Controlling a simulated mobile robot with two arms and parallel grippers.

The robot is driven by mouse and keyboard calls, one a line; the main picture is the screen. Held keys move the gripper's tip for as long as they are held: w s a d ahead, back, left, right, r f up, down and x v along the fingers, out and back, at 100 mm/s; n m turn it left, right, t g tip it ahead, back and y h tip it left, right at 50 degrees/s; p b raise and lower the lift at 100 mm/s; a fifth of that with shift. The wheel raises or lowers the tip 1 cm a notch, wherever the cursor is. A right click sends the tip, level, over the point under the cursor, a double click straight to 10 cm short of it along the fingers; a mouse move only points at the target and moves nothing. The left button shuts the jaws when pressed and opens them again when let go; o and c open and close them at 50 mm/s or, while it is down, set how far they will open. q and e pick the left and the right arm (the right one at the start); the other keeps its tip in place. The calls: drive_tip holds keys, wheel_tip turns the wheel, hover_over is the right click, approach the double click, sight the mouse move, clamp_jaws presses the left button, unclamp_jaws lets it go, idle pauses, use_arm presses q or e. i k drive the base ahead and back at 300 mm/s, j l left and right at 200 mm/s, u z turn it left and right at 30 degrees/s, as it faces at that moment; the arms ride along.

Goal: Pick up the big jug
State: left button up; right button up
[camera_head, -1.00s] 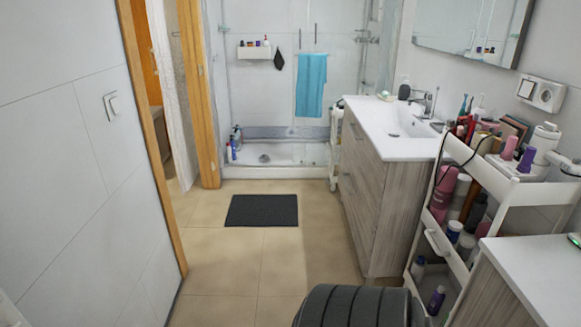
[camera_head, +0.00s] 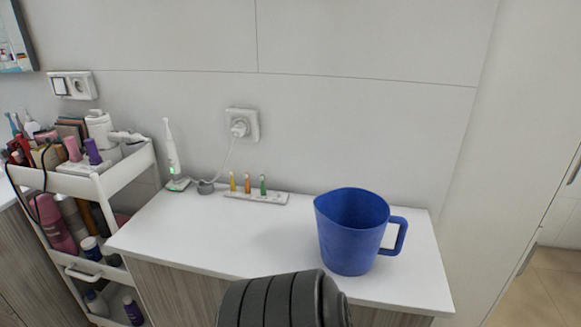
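The big jug (camera_head: 349,240) is blue, with an open top and a handle on its right side. It stands upright on the right half of a white countertop (camera_head: 200,235), near the front edge. A dark ribbed arm part of mine shows at the bottom centre, in front of the counter and apart from the jug in the picture. Neither of my grippers is in view.
An electric toothbrush (camera_head: 172,158) on its charger and a holder (camera_head: 256,197) with several small coloured brush heads stand at the back of the counter. A crowded white cosmetics cart (camera_head: 90,185) is at the left. The counter left of the jug is mostly clear.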

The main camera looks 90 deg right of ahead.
sight(351, 223)
drive_tip(key=z, duration=0.45)
drive_tip(key=k+z, duration=0.1)
drive_tip(key=z, duration=1.15)
drive_tip(key=k+l+z, duration=0.1)
drive_tip(key=z, duration=0.75)
drive_tip(key=k+l+z, duration=0.1)
drive_tip(key=l+z, duration=0.15)
